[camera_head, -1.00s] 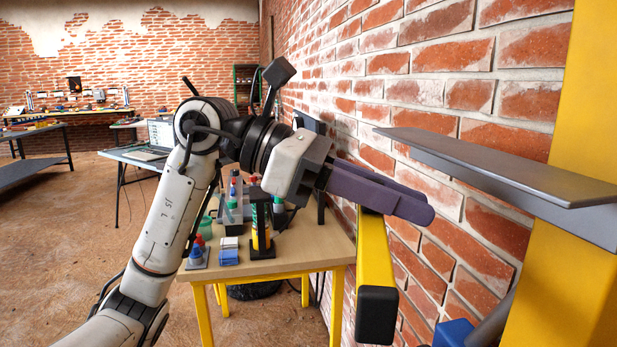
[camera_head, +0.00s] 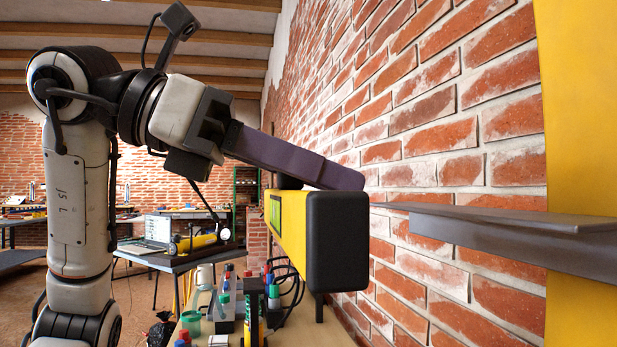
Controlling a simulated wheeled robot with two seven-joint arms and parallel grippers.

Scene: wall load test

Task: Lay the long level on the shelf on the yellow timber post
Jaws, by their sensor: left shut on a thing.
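The long level (camera_head: 292,225) is a yellow bar with a black end cap, seen nearly end-on at the middle of the head view. My left gripper (camera_head: 340,178) is shut on it, with its dark fingers across the level's top. The far part of the level is mostly hidden. The shelf (camera_head: 500,232) is a grey metal ledge at the right, fixed to the yellow timber post (camera_head: 580,120). The level hangs in the air left of the shelf, apart from it, with its top near the shelf's height. My right gripper is out of view.
A brick wall (camera_head: 430,130) runs close along the right behind the level and shelf. A wooden workbench (camera_head: 300,335) with bottles and a black holder stands below the level. A table (camera_head: 170,262) with a laptop (camera_head: 143,243) is farther back.

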